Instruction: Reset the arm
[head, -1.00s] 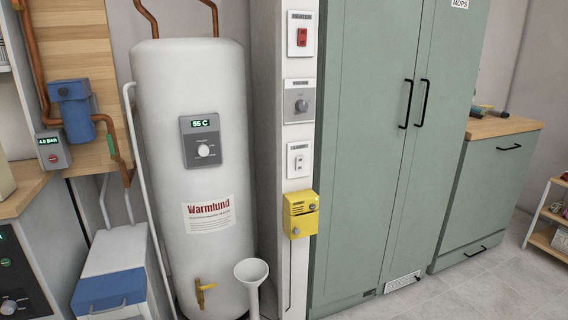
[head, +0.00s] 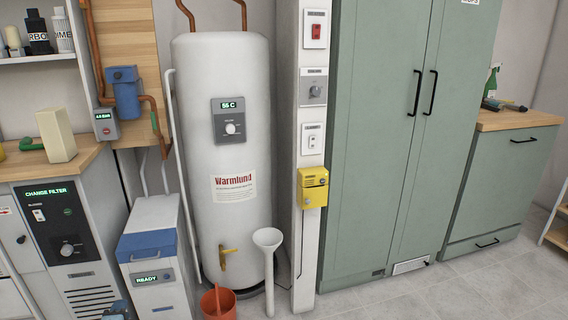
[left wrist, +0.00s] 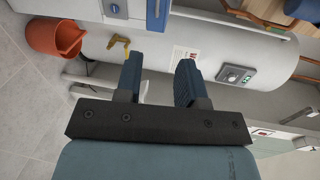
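My left gripper (left wrist: 158,80) shows large in the left wrist view, its two dark ribbed fingers apart with nothing between them. The white boiler (left wrist: 220,50), seen sideways, lies beyond the fingertips and appears apart from them. In the head view, a small dark piece at the bottom edge, in front of the white box with the blue lid, appears to be the tip of my left gripper (head: 118,311). My right gripper is in neither view.
The boiler (head: 222,120) stands mid-left, with an orange bucket (head: 218,303) and a white funnel stand (head: 267,268) at its foot. A white box with a blue lid (head: 147,246) stands left. Green cabinets (head: 385,150) fill the right. Grey floor (head: 475,285) is clear at front right.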

